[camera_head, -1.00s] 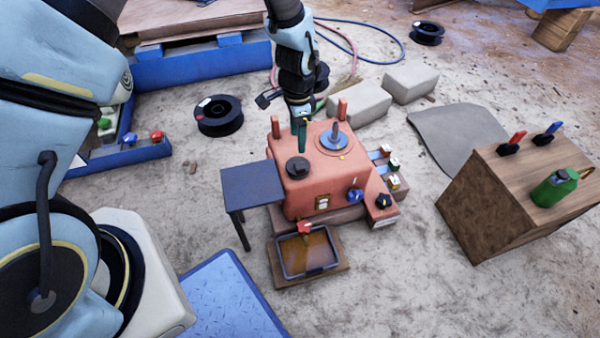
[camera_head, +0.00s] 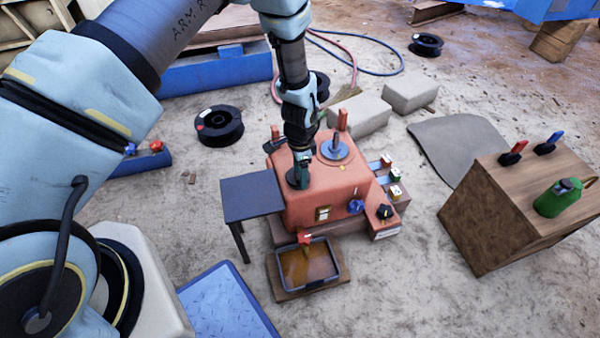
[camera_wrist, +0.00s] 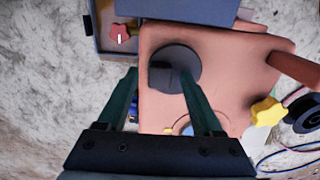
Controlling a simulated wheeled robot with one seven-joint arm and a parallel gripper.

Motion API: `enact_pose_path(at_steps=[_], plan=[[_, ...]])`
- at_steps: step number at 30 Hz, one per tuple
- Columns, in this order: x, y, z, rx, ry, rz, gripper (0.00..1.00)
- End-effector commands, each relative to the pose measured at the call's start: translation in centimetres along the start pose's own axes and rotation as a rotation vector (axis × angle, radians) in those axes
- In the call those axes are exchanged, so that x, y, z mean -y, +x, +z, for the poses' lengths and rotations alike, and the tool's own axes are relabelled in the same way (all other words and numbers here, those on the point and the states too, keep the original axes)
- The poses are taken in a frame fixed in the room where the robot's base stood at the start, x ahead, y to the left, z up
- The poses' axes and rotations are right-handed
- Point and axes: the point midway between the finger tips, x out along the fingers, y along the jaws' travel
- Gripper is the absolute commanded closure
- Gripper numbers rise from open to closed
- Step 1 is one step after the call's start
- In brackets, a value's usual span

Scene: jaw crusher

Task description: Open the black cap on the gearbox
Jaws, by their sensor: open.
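The black cap (camera_wrist: 180,56) is a round dark disc with a raised bar across it, on top of the salmon-red gearbox (camera_wrist: 232,60). In the head view the gearbox (camera_head: 325,200) stands mid-picture, and the cap (camera_head: 291,181) is mostly hidden behind my gripper. My gripper (camera_wrist: 160,76) is open, its two green fingers pointing down at the cap. The left fingertip lies left of the cap and the right one overlaps its face. It also shows in the head view (camera_head: 301,172) just above the cap. I cannot tell whether the fingers touch it.
A blue round fitting (camera_head: 335,148) and red posts (camera_head: 342,120) rise from the gearbox top. A dark small table (camera_head: 250,195) stands at its left. A tray of brown liquid (camera_head: 308,264) sits in front. A wooden box (camera_head: 490,215) stands at right.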

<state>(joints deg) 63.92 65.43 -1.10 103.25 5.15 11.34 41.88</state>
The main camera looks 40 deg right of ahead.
Motion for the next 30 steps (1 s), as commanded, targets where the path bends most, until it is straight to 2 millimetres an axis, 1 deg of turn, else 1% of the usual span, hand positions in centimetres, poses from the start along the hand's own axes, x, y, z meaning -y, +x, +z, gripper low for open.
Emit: enact_pose_path(at_steps=[4,22,30], plan=[[0.0,-0.02,0.0,0.0,0.0,0.0,0.32],[-0.01,-0.03,0.01,0.0,0.0,0.0,1.0],[-0.01,-0.04,0.02,0.0,0.0,0.0,1.0]])
